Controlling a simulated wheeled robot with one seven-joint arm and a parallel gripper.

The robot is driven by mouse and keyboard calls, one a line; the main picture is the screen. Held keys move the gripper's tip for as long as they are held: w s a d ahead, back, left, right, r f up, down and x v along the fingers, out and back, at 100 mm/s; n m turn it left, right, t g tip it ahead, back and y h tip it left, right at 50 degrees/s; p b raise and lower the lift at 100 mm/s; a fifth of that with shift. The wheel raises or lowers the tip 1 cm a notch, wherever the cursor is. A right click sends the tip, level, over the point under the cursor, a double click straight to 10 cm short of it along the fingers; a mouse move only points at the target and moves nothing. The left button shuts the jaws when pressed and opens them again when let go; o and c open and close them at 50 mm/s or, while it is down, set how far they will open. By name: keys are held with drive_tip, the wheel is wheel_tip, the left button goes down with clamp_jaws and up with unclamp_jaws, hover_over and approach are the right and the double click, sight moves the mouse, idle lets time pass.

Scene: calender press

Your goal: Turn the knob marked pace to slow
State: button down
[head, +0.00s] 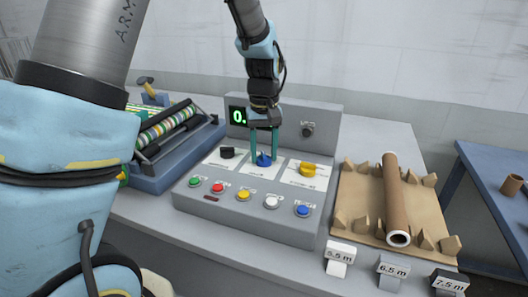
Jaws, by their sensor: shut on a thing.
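A grey control panel (250,218) stands on the table with three knobs on its sloped face. They are a black knob (227,152) at left, a blue knob (264,160) in the middle and a yellow knob (308,169) at right. Each sits on a white label plate, but the print is too small to read, so I cannot tell which is marked pace. My gripper (264,156) points down from above, with its teal fingers on either side of the blue knob and shut on it. The fingers partly hide the knob and its plate.
Several coloured push buttons line the panel's front, including a red one (218,188). A display (238,116) and a dark switch (307,129) are on the back panel. A striped roller machine (165,135) stands left, a cardboard tube (394,195) on a board right. Length signs (392,270) stand in front.

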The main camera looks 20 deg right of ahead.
sight(264, 154)
drive_tip(key=shift+c, duration=1.5)
unclamp_jaws()
drive_tip(key=shift+r, duration=0.15)
wheel_tip(264, 154, up, 10)
drive_tip(key=b, duration=0.2)
drive_tip(key=shift+r, duration=0.25)
